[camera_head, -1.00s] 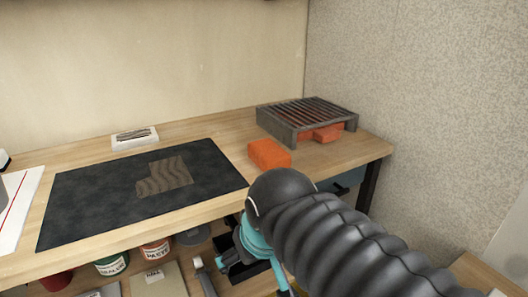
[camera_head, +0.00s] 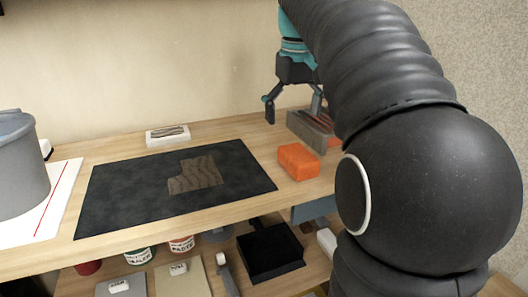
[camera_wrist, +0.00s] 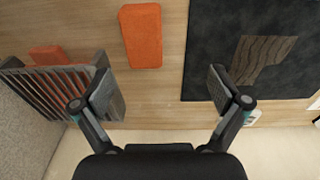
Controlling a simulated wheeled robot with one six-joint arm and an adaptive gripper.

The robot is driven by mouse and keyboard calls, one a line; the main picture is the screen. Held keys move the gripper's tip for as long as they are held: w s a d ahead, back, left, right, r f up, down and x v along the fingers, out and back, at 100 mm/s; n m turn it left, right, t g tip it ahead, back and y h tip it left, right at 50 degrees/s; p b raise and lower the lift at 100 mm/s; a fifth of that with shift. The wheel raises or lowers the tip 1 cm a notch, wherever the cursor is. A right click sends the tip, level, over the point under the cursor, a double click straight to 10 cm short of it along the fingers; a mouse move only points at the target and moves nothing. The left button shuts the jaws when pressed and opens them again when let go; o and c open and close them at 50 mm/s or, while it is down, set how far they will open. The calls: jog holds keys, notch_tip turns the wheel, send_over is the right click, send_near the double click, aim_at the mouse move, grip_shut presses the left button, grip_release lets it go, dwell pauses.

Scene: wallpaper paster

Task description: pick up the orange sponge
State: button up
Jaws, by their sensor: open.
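The orange sponge (camera_head: 298,161) lies on the wooden bench just right of the dark mat. In the wrist view the orange sponge (camera_wrist: 141,35) lies at the top, left of the mat and beyond the fingertips. My gripper (camera_head: 292,108) is open and empty, pointing down above the back of the bench, behind and above the sponge. In the wrist view the open fingers of my gripper (camera_wrist: 163,92) are spread wide with bare wood between them. My arm covers the right part of the head view.
The dark mat (camera_head: 120,195) holds a patterned piece (camera_head: 196,176). A grey bucket (camera_head: 20,165) stands left.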

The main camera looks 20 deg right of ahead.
aim_at(298, 153)
jog(key=w+d+r+g, duration=0.1)
jog(key=w+d+r, duration=0.1)
jog(key=w+d, duration=0.1)
jog(key=f+b, duration=0.1)
jog(key=f, duration=0.6)
jog(key=f+b, duration=0.2)
jog(key=f, duration=0.5)
jog(key=shift+s+d, duration=0.1)
jog(key=shift+s, duration=0.1)
jog(key=c, duration=1.1)
